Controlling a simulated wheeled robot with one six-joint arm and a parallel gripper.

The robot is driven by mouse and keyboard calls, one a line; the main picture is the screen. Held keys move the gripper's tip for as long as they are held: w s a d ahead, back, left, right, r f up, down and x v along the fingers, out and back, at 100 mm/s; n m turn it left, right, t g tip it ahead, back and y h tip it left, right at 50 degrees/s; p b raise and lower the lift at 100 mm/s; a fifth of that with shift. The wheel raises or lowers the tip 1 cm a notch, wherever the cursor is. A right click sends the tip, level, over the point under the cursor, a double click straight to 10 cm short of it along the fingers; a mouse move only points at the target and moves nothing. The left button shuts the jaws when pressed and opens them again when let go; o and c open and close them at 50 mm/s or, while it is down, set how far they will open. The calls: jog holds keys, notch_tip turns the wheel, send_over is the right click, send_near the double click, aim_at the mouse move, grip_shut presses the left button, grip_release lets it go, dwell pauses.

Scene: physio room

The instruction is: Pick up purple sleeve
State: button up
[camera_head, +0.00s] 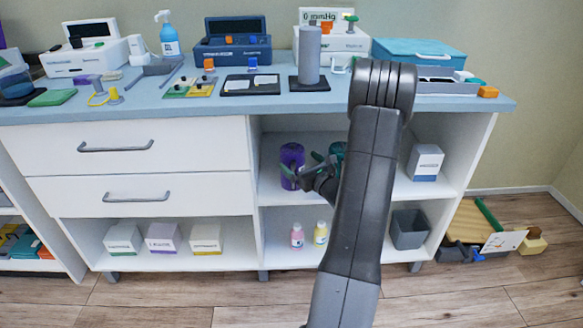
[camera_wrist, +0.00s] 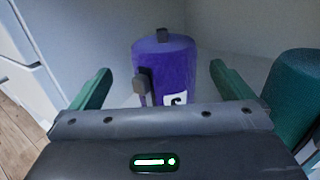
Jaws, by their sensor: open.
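The purple sleeve (camera_head: 291,154) is an upright purple cylinder in the upper open compartment of the cabinet. In the wrist view the purple sleeve (camera_wrist: 175,72) shows a dark knob on top, a grey tab on its side and a white label. My gripper (camera_wrist: 160,70) is open, with one green finger to the left of the sleeve and one to the right. In the head view my gripper (camera_head: 303,166) reaches into the compartment at the sleeve.
A dark green cylinder (camera_wrist: 296,95) stands close to the right finger. A white and blue box (camera_head: 425,163) is farther right on the shelf. The compartment's left wall and drawers (camera_head: 140,145) are to the left. Two bottles (camera_head: 297,235) stand on the shelf below.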

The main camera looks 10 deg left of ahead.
aim_at(293, 154)
jog(key=x, duration=0.1)
jog(key=b+x, duration=0.1)
jog(key=x, duration=0.3)
jog(key=shift+w+d+f+b, duration=0.1)
jog(key=shift+d+f+b, duration=0.1)
jog(key=shift+f+b, duration=0.1)
jog(key=shift+w+a+r, duration=0.15)
jog(key=shift+w+a, duration=0.2)
jog(key=c, duration=1)
jog(key=shift+c, duration=1)
jog(key=shift+r, duration=0.15)
